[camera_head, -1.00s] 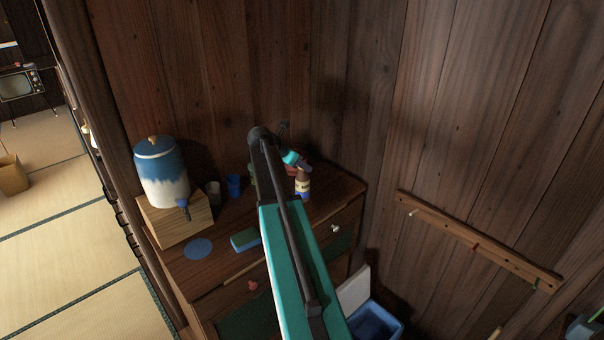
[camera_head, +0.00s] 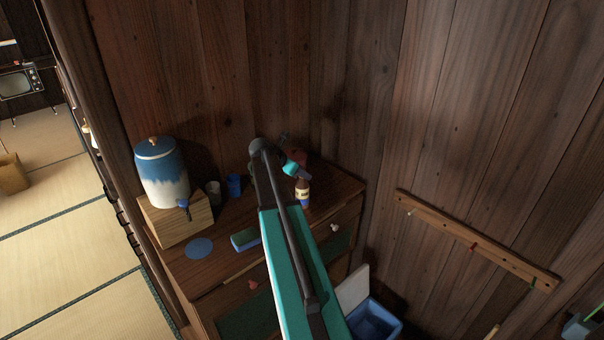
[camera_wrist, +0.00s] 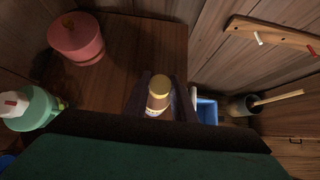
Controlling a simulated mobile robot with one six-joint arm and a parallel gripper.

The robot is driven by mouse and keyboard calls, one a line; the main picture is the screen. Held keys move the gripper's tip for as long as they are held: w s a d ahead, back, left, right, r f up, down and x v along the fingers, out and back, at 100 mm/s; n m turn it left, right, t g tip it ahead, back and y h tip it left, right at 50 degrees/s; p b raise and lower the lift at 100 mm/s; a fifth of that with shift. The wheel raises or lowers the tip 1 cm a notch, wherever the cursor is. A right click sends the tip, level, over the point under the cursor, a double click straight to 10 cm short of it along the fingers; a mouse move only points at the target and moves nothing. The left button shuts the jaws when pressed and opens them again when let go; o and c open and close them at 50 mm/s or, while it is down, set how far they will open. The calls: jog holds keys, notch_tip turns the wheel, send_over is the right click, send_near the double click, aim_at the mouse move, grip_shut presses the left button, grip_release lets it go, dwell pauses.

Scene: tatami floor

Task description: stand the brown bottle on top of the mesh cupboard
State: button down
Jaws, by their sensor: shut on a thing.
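Dark green panels, which look like the mesh, show on the cupboard's front. My gripper (camera_head: 297,170) is above the bottle in the head view, partly hidden by my arm. In the wrist view the bottle (camera_wrist: 158,95) shows its gold cap between the dark fingers of my gripper (camera_wrist: 161,98), which is shut on it. I cannot tell whether the bottle's base touches the cupboard top.
A blue-and-white water crock (camera_head: 162,175) on a wooden box, a blue cup (camera_head: 234,186) and a sponge (camera_head: 245,239) stand on the left. A red pot (camera_wrist: 76,40) and a green container (camera_wrist: 38,108) are nearby. Wooden walls close in behind and right; a blue bin (camera_head: 373,322) is below.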

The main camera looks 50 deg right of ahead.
jog(key=c, duration=1.5)
grip_release()
jog(key=shift+r, duration=0.1)
jog(key=b+v, duration=0.2)
jog(key=v, duration=1)
